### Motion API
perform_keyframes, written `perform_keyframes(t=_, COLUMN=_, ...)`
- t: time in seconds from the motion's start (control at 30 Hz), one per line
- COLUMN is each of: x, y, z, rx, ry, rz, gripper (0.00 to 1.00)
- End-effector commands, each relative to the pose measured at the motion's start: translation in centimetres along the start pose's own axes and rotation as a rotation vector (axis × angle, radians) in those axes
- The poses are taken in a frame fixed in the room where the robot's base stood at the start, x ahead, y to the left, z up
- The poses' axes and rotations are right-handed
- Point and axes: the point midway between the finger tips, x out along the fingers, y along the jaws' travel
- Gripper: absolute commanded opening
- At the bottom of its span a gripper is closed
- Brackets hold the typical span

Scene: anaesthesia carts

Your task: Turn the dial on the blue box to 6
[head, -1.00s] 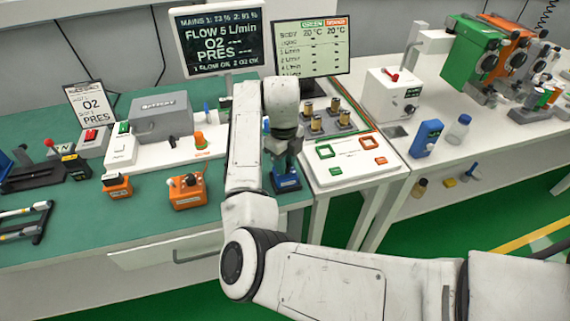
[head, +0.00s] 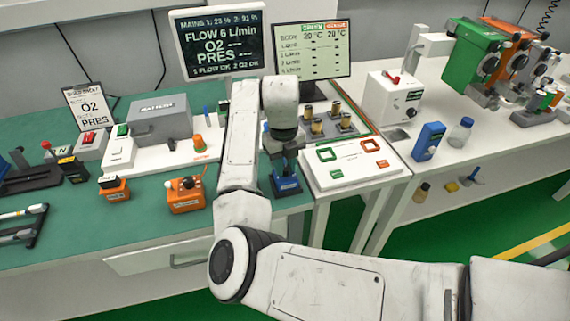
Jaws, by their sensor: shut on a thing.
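The blue box (head: 286,187) sits on the green bench top near its front right corner. My gripper (head: 284,168) points down onto the top of the blue box and is shut on its dial. The dial and its scale are hidden by the fingers, so I cannot read the setting on the box. The dark display (head: 222,44) behind it reads FLOW 6 L/min, with O2 and PRES lines below.
An orange box (head: 186,195) with a knob and a smaller orange box (head: 114,190) stand to the left. A white panel (head: 345,178) with green and orange squares lies close on the right. A white-green screen (head: 312,50) stands behind.

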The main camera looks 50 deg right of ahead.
Motion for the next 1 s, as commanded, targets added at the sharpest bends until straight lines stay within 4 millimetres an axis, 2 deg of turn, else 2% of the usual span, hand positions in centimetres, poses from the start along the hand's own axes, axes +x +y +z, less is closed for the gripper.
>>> perform_keyframes(t=0.13, x=0.0, y=0.0, z=0.0, rx=-0.001, ry=0.000, rz=0.000, gripper=0.00)
perform_keyframes(t=0.17, x=0.0, y=0.0, z=0.0, rx=-0.001, ry=0.000, rz=0.000, gripper=0.29)
perform_keyframes(t=0.4, x=0.0, y=0.0, z=0.0, rx=-0.001, ry=0.000, rz=0.000, gripper=0.52)
perform_keyframes(t=0.77, x=-0.6, y=0.0, z=0.0, rx=-0.001, ry=-0.001, rz=0.000, gripper=0.53)
perform_keyframes(t=0.87, x=-1.9, y=0.0, z=0.1, rx=-0.001, ry=-0.003, rz=0.000, gripper=0.53)
perform_keyframes(t=1.0, x=-4.6, y=0.0, z=0.1, rx=0.000, ry=-0.004, rz=0.001, gripper=0.53)
